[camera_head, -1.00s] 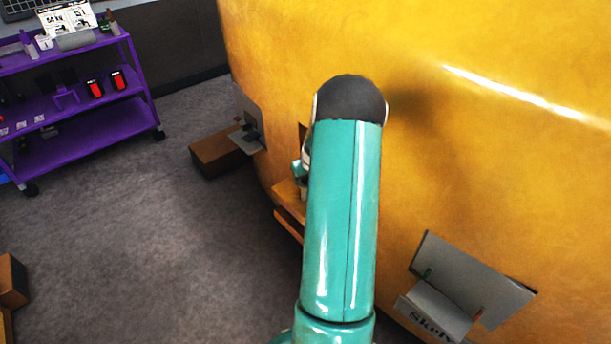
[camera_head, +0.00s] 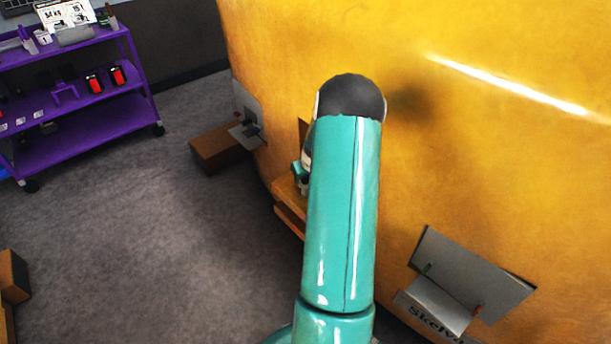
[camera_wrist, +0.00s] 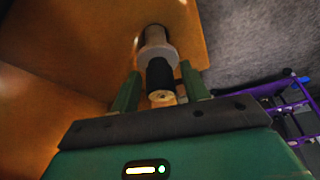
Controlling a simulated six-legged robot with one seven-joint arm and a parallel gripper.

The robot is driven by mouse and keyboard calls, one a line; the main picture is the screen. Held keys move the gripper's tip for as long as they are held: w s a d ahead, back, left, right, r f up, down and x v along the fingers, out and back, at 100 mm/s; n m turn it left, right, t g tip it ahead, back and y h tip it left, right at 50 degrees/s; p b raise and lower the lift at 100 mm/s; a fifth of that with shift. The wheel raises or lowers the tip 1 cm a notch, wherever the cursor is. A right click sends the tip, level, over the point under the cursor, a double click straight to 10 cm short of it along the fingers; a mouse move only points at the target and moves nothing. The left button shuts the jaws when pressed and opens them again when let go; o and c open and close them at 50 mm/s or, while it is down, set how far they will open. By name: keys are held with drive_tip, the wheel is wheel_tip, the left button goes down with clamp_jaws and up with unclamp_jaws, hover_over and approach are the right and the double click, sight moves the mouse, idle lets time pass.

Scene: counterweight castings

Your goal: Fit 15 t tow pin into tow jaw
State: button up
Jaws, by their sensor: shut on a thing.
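The tow pin (camera_wrist: 159,72) shows in the wrist view with a pale end, a black band and a wider grey collar. My gripper (camera_wrist: 161,85) is shut on its near end, one green finger on each side. The pin's far end meets the orange plate of the tow jaw (camera_wrist: 100,22), where a dark edge curves beside it. I cannot tell how deep it sits. In the head view the tow jaw (camera_head: 288,216) juts from the yellow casting, largely hidden by my teal arm. Only a sliver of my gripper shows there, and the pin is not clear.
The large yellow casting (camera_head: 480,160) fills the right side. A brown block (camera_head: 217,150) sits near the left bracket. A purple cart (camera_head: 85,130) stands at back left. Grey floor between is clear.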

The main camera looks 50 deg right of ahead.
sight(306, 184)
drive_tip(key=shift+f, duration=2.05)
drive_tip(key=o, duration=1.2)
drive_tip(key=shift+c, duration=0.2)
drive_tip(key=shift+f, duration=0.15)
drive_tip(key=shift+s+r, duration=0.1)
drive_tip(key=shift+r, duration=0.3)
drive_tip(key=v, duration=1.3)
drive_tip(key=shift+a, duration=0.15)
